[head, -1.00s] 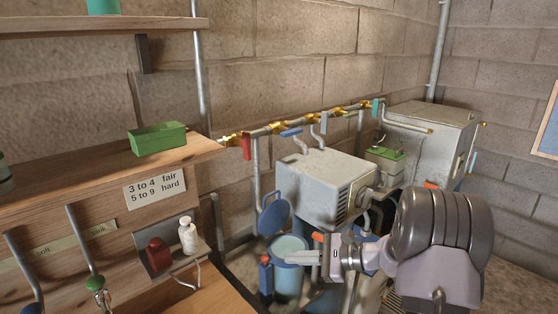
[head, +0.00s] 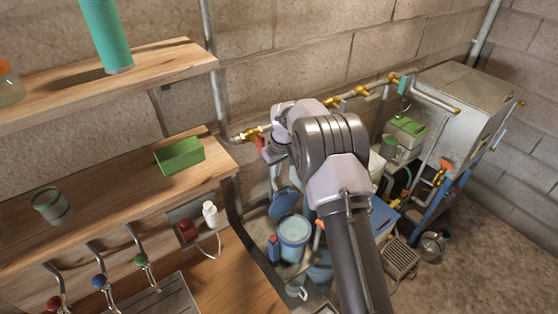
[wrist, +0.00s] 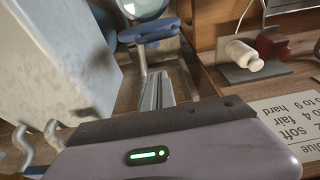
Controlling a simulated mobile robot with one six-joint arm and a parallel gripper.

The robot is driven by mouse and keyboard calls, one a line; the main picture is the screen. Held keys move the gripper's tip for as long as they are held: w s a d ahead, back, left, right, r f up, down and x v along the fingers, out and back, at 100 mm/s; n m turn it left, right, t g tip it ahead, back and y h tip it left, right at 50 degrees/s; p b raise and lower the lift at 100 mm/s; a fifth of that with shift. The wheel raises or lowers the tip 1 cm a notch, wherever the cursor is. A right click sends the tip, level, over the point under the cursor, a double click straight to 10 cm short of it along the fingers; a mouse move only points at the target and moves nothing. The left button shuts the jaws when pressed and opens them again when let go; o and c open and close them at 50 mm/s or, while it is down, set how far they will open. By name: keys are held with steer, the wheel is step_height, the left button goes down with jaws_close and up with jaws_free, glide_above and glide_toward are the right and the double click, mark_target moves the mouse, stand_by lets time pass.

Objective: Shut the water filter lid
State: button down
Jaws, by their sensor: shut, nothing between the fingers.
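The water filter is a blue canister (head: 294,243) with a pale, round open top, standing low beside the wooden bench. Its blue lid (head: 284,202) stands raised at the canister's back left edge. In the wrist view the lid (wrist: 148,32) lies beyond my fingertips, with the pale round opening (wrist: 146,8) past it. My gripper (head: 270,152) is up near the wall pipe, above and behind the lid. It is shut and empty; its fingers (wrist: 166,88) point towards the lid, apparently with a gap. My arm hides part of the area right of the canister.
A grey box (wrist: 55,55) stands close beside my fingers. The wall pipe with brass valves (head: 345,103) runs behind my wrist.

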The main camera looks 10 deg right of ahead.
mark_target(282, 198)
steer(key=s+f, duration=0.1)
steer(key=s+d+f+p, duration=0.1)
steer(key=s, duration=0.1)
steer(key=shift+s+d+f, duration=0.1)
steer(key=shift+d+f, duration=0.05)
steer(key=shift+d, duration=0.05)
steer(key=shift+f, duration=0.1)
stand_by(0.3)
